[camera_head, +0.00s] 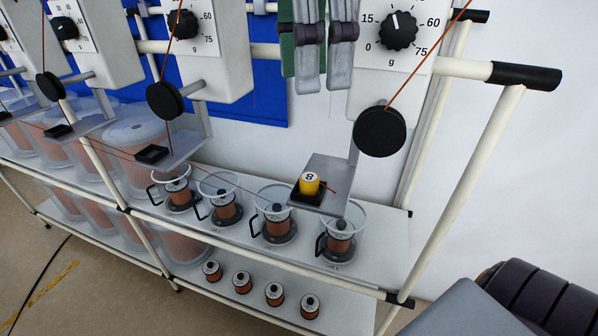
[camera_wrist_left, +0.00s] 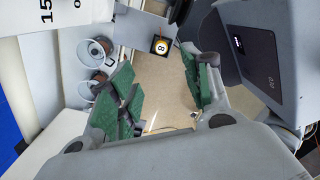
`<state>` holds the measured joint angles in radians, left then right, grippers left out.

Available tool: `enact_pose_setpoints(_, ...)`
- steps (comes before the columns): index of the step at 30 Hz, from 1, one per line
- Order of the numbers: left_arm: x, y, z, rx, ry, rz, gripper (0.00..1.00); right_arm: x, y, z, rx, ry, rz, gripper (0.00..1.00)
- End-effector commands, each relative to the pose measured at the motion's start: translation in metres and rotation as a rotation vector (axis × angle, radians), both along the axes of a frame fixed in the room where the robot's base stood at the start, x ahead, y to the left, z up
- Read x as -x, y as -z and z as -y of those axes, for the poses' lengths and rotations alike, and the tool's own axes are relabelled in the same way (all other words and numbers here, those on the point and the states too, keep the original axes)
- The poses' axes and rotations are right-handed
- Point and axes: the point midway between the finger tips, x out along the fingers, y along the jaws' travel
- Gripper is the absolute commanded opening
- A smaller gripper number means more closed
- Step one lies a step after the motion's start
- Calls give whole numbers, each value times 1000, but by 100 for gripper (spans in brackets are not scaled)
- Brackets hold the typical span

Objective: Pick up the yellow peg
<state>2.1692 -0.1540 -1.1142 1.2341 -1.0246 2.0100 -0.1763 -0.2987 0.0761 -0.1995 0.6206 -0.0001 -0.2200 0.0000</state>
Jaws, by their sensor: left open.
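The yellow peg (camera_head: 310,186), with an 8 on its pale top, stands upright in a small black square holder (camera_head: 296,196) on a grey bracket plate (camera_head: 328,173) below the rightmost dial. In the left wrist view, the peg (camera_wrist_left: 160,47) shows from above in its holder, beyond the fingertips. My left gripper (camera_head: 323,82) hangs fingers-down at the top of the head view, above and apart from the peg. Its green-padded fingers (camera_wrist_left: 157,68) are spread and empty in the left wrist view. My right gripper is in neither view.
A black disc (camera_head: 380,132) stands right of the bracket, with a thin orange line above it. Jugs with copper-coloured spools (camera_head: 274,225) stand below on the rack shelf, with smaller spools (camera_head: 309,306) lower down. A pale rail (camera_head: 462,68) with a black end juts out at the right.

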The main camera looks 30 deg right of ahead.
Motion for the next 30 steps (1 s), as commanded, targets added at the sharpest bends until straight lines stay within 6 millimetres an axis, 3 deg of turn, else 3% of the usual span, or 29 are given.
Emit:
enact_pose_setpoints(19,8,5,6,-29,1,40,49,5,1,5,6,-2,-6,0)
enact_pose_setpoints(30,8,30,6,-30,3,38,49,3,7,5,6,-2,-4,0)
